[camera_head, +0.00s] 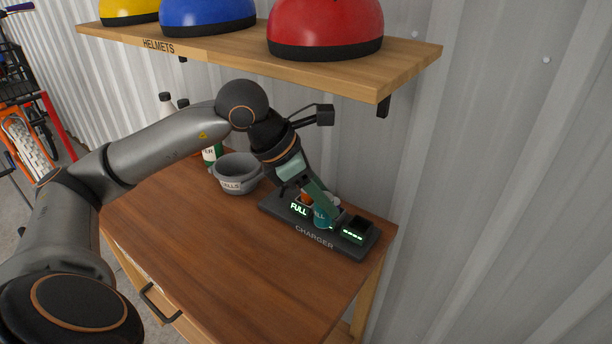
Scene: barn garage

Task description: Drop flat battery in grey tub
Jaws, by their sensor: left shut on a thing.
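The charger (313,242) is a dark grey unit near the right edge of the wooden bench. Its left display (299,209) reads FULL, and its right display (353,235) glows green with small marks. My left gripper (320,205) points down over the charger, shut on a teal battery (322,219). The battery is between the two displays; I cannot tell whether it still sits in its slot. An orange thing (306,197) shows partly behind the gripper. The grey tub (236,183), with a label on its front, stands left of the charger. My right gripper is out of view.
A wooden shelf (400,71) marked HELMETS, with yellow, blue and red helmets, hangs above the bench. Bottles (166,103) stand behind my left arm. The front of the bench top (225,250) is clear. A corrugated wall is behind and right.

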